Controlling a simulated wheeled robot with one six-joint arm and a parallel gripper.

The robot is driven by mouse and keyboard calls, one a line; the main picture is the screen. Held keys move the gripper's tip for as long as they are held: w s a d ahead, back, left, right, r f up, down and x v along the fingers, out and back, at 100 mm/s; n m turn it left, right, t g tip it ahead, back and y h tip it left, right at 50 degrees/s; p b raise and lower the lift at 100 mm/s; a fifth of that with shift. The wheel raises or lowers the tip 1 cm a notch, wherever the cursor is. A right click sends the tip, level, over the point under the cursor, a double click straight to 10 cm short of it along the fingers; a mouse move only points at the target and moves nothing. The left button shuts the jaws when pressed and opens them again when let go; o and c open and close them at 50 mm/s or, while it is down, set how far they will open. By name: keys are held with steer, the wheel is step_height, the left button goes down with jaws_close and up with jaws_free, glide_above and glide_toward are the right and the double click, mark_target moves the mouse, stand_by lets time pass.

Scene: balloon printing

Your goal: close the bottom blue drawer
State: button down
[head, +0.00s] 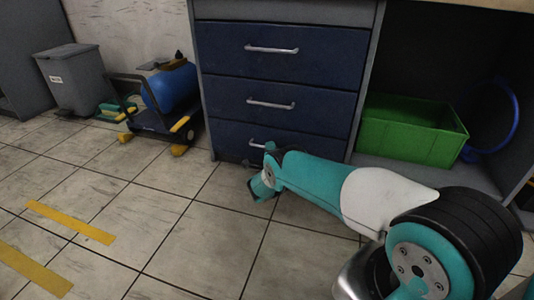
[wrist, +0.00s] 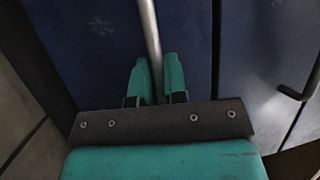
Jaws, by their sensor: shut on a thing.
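The bottom blue drawer (head: 228,136) is the lowest of three in the cabinet. Its front looks about level with the drawers above, though my arm hides its lower right part and I cannot tell if a small gap is left. Its metal handle (head: 257,143) shows just above my gripper (head: 256,160). In the wrist view, the two teal fingers of my gripper (wrist: 157,75) are shut on the handle bar (wrist: 149,25), one on each side, in front of the blue drawer front (wrist: 92,40).
The middle drawer (head: 300,106) and top drawer (head: 310,55) look shut. A green crate (head: 405,132) and a blue hoop (head: 515,115) are at right. A blue tank machine (head: 172,88) and a grey bin (head: 75,82) stand at left.

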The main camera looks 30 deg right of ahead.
steer(key=c, duration=1.2)
jaws_free()
steer(key=shift+d, duration=0.2)
steer(key=shift+a, duration=0.1)
steer(key=shift+s+a+p, duration=0.15)
steer(key=shift+s+p, duration=0.1)
steer(key=shift+p, duration=0.25)
steer(key=shift+p+v, duration=5.25)
steer(key=shift+v, duration=3.05)
